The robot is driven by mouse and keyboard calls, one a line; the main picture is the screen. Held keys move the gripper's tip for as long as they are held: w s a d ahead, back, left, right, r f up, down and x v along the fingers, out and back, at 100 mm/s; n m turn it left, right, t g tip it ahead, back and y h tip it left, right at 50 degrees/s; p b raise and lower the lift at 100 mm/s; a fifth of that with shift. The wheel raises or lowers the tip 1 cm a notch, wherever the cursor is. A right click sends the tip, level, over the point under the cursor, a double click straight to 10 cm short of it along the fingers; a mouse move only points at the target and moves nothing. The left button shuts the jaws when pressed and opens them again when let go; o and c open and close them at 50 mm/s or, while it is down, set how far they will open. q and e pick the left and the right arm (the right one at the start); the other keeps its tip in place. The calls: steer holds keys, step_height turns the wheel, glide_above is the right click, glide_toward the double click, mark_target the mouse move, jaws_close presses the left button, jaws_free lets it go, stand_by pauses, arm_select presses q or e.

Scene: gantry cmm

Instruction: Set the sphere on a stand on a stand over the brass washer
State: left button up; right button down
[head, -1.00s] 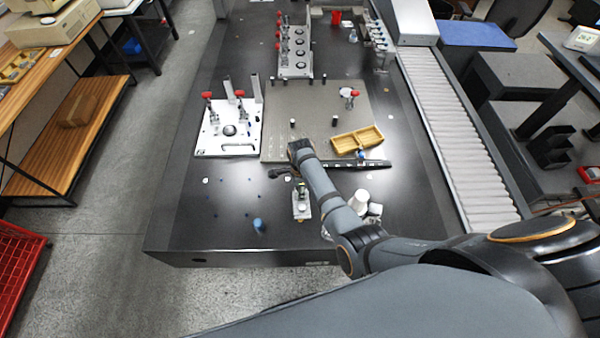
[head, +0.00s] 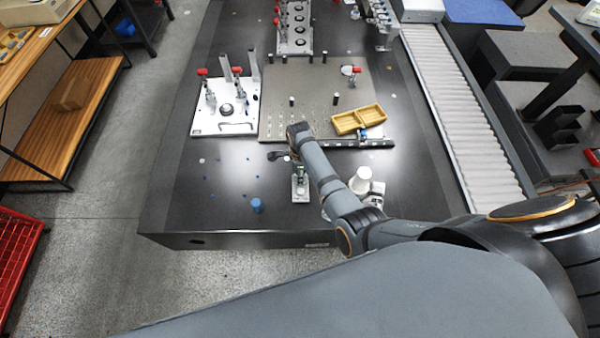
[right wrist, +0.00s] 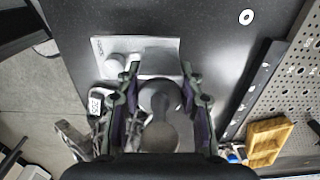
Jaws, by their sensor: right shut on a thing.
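My right gripper (right wrist: 161,95) is shut on a grey rounded piece, the sphere on a stand (right wrist: 158,97), which sits between its fingers. In the head view my right gripper (head: 299,166) is small and partly hidden by its own wrist, over a light metal plate (head: 300,194). That plate (right wrist: 103,48) also shows just beyond the fingers in the right wrist view; I cannot tell whether the held piece touches it. A pale ring with a dark centre (right wrist: 246,17), possibly the washer, lies apart from the gripper on the dark table. My left gripper is not in view.
A yellow tray (head: 346,126) lies at the front edge of the perforated plate (head: 279,101). A white cup (head: 361,178) stands close to my right forearm. A blue cylinder (head: 257,205) stands near the table's front edge. The dark table at front left is mostly free.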

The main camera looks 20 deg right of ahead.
steer(key=shift+w+f+b, duration=0.1)
steer(key=shift+f+b, duration=1)
steer(key=shift+f, duration=0.6)
steer(key=shift+f, duration=0.3)
steer(key=c, duration=0.8)
jaws_free()
steer(key=shift+o, duration=0.2)
step_height(320, 180, up, 8)
steer(key=shift+f, duration=0.2)
